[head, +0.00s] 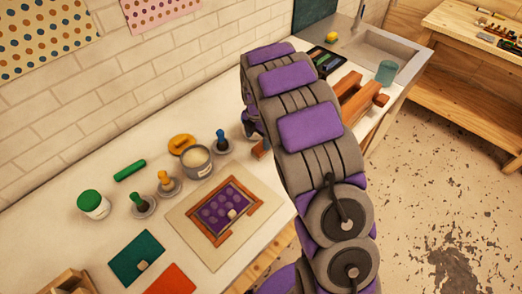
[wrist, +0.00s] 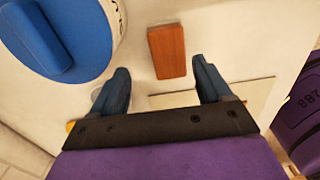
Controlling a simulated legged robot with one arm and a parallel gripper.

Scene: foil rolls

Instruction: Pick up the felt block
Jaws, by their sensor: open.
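A reddish-brown oblong block (wrist: 167,52), which seems to be the felt block, lies on the pale worktop in the wrist view. My gripper (wrist: 161,70) is open, its two blue fingers spread to the left and right of the block's near end. Nothing is held, and I cannot tell the height of the fingertips above the worktop. In the head view, part of a brown block (head: 260,151) shows beside my arm; the arm hides most of the gripper there.
A large blue-topped white container (wrist: 70,30) stands close left of my gripper. In the head view, a grey pot (head: 198,167), a yellow-handled object (head: 182,142) and several colored-handled tools stand nearby. A printing board (head: 190,235) lies in front. Wooden bars (head: 358,100) and a sink (head: 378,50) are beyond.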

